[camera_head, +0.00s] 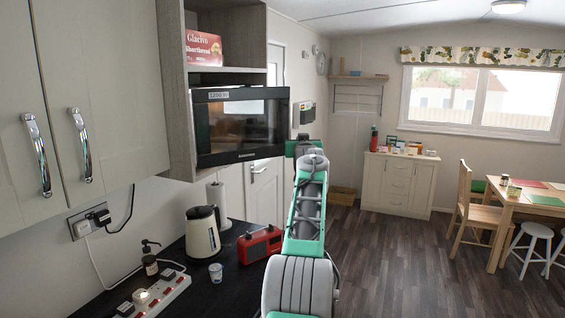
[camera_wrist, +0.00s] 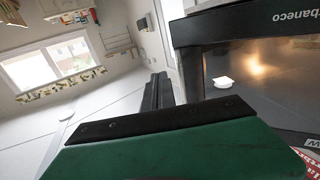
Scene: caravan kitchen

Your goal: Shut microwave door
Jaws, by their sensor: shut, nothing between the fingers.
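The black microwave (camera_head: 243,125) sits in the wall cabinet at upper left in the head view. Its dark glass door reaches right past the shelf edge and looks partly open; the exact angle is unclear. In the wrist view the door (camera_wrist: 240,27) fills the right side, its lettering upside down. My gripper (camera_head: 304,147) is just right of the door's free edge in the head view. It is shut and empty. In the wrist view my green and black gripper (camera_wrist: 158,98) is close to the door's dark edge; I cannot tell whether they touch.
A red box (camera_head: 203,48) stands on the shelf above the microwave. A kettle (camera_head: 202,231), red radio (camera_head: 260,244), cup (camera_head: 215,272) and power strip (camera_head: 160,295) are on the dark counter below.

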